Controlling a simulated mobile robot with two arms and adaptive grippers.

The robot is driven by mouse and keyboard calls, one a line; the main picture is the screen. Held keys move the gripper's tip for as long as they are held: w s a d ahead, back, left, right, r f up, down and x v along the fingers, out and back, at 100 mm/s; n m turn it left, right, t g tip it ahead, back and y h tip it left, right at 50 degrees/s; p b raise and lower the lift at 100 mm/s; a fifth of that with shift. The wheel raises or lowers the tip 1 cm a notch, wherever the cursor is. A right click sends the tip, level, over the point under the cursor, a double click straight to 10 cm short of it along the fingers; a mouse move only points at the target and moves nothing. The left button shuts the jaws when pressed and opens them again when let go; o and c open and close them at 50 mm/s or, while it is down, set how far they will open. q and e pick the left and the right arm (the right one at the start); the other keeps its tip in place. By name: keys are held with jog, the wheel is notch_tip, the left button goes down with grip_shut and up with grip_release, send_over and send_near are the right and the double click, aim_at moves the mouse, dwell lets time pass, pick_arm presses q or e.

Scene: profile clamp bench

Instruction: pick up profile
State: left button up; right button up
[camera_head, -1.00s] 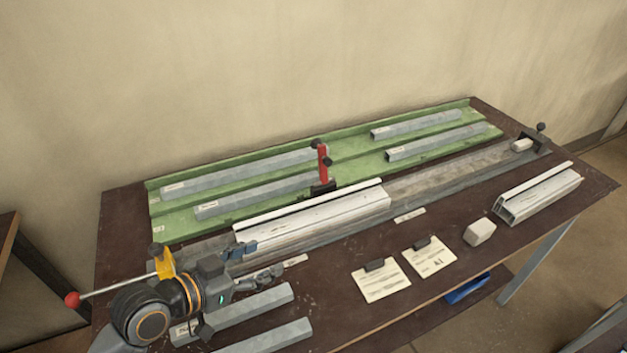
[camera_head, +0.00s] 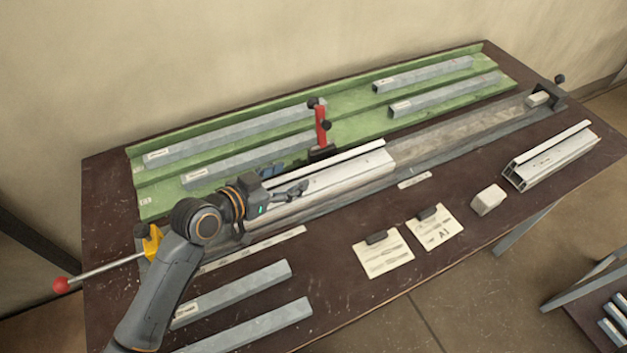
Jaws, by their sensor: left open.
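Several grey square profiles lie in the green rack: back left (camera_head: 230,136), front left (camera_head: 250,158), back right (camera_head: 424,75) and front right (camera_head: 445,95). Two more grey profiles (camera_head: 232,293) (camera_head: 250,328) lie on the table at the front left. A white profiled piece (camera_head: 345,178) lies in the long grey bed, and a separate light profile (camera_head: 553,158) lies at the right. My left gripper (camera_head: 283,180) is open at the left end of the white piece, partly covering it. I cannot tell whether its fingers touch it. My right gripper is not in view.
A red upright clamp handle (camera_head: 321,128) stands behind the white piece. A red-knobbed lever (camera_head: 95,275) sticks out at the left. Two paper cards (camera_head: 382,255) (camera_head: 434,229) and a pale block (camera_head: 488,200) lie in front. An end stop (camera_head: 552,95) stands at the bed's far right.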

aim_at(304, 170)
pick_arm(q)
jog(key=p+x, duration=0.1)
jog(key=x, duration=0.4)
jog(key=shift+w+d, duration=0.1)
jog(key=shift+w, duration=0.05)
grip_shut()
jog(key=shift+r, duration=0.1)
